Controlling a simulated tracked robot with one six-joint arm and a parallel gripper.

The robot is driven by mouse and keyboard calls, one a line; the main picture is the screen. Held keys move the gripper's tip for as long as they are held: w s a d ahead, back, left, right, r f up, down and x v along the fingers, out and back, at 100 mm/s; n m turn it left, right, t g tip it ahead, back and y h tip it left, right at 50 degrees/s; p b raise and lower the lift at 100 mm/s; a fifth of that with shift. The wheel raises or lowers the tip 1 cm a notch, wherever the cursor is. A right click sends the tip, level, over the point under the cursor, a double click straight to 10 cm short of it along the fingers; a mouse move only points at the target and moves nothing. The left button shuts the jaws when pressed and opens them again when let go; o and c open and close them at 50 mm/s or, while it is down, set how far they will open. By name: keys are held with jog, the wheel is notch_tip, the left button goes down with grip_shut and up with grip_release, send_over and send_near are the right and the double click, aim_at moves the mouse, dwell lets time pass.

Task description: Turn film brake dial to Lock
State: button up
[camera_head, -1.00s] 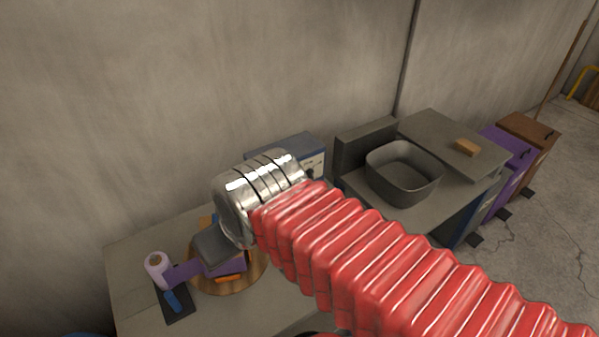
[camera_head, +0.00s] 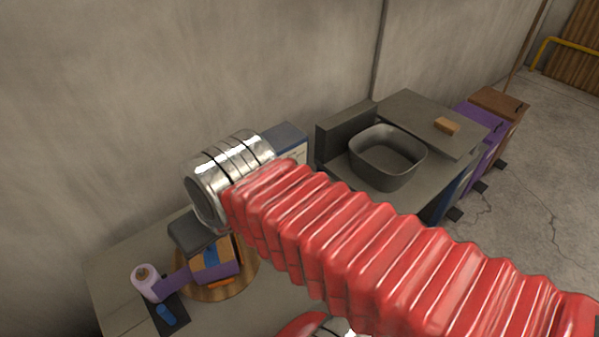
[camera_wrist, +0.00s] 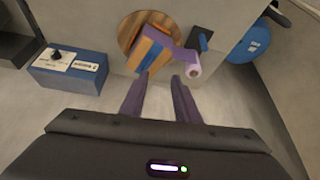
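A blue box (camera_wrist: 68,72) with a pale top panel stands at the left in the wrist view. A black knob (camera_wrist: 57,54), apparently the dial, sits on that panel beside a white label (camera_wrist: 84,66); its markings are too small to read. In the head view the same box (camera_head: 289,142) is partly hidden behind my metal wrist. My gripper (camera_wrist: 158,82) is open and empty, to the right of the blue box in the wrist view. Its fingers point toward the turntable side and are apart from the knob. In the head view my arm hides the fingers.
A round wooden turntable (camera_wrist: 129,41) carries an orange and purple wrapped box (camera_wrist: 150,50). A lilac film roll (camera_wrist: 193,69) stands beside it, near a blue-handled tool (camera_wrist: 203,42). A grey basin (camera_head: 387,160) stands on the neighbouring bench. The wall is close behind.

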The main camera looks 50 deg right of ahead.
notch_tip(320, 180, down, 9)
jog(key=w+m+g+y, duration=0.35)
jog(key=m+y, duration=0.25)
jog(key=m, duration=0.2)
jog(key=w+d+f+m+t+y, duration=0.3)
jog(key=w+d+m+t+y, duration=0.25)
jog(key=d+m, duration=0.4)
jog(key=w+d+f+m+t+h, duration=0.1)
jog(key=d+f+m+t+h, duration=0.25)
jog(key=d+m, duration=0.45)
jog(key=d+f+m+t+h, duration=0.3)
jog(key=d+f+m+t, duration=0.15)
jog(key=d, duration=0.75)
jog(key=s+d+f+m+h, duration=0.1)
jog(key=s+d+m+h, duration=0.1)
jog(key=d, duration=0.1)
jog(key=s+d+f+m+t+h, duration=0.1)
jog(key=s+d+f+m+h, duration=0.1)
jog(key=d, duration=0.1)
jog(key=s+d+f+m+t+h, duration=0.1)
jog(key=s+d+f+m+h, duration=0.1)
jog(key=d+m+h, duration=0.1)
jog(key=shift+d+f, duration=0.25)
jog(key=shift+d, duration=0.25)
jog(key=shift+w, duration=0.1)
